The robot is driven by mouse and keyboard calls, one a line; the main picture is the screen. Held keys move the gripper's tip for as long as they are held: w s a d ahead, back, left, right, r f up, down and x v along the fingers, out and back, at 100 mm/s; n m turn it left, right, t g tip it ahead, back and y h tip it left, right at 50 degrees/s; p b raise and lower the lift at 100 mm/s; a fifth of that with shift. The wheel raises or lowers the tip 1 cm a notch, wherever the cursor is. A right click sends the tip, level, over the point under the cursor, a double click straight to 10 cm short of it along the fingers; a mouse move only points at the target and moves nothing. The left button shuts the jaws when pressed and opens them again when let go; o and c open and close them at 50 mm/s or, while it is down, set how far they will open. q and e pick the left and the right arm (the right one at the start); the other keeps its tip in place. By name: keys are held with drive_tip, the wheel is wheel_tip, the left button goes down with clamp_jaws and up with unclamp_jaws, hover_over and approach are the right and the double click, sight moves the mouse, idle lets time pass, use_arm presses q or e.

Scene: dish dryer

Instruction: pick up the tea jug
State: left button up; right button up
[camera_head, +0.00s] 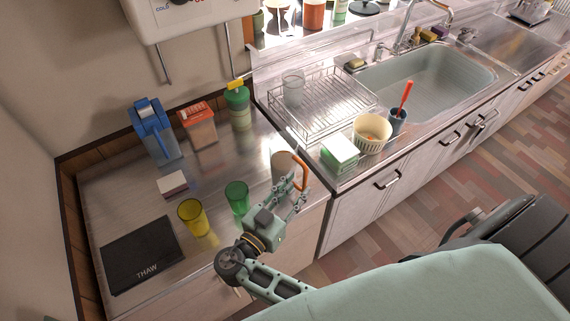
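A blue pitcher (155,132) stands at the back left of the same counter. My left gripper is not in view.
Green (237,197) and yellow (193,216) cups stand left of my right gripper. A black THAW plate (143,255) lies at the front left. A wire dish rack (325,103), a white basket (371,133) and a sink (430,85) are to the right.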

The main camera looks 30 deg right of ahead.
sight(304, 181)
drive_tip(key=p+x, duration=0.1)
drive_tip(key=x, duration=0.2)
drive_tip(key=shift+w+d+f, duration=0.15)
drive_tip(key=shift+d+f, duration=0.05)
drive_tip(key=shift+d, duration=0.15)
drive_tip(key=shift+a, duration=0.1)
drive_tip(key=c, duration=0.3)
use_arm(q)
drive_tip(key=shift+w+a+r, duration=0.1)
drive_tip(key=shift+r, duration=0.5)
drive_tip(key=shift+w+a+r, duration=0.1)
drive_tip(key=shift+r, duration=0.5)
use_arm(e)
clamp_jaws()
drive_tip(key=shift+r, duration=0.1)
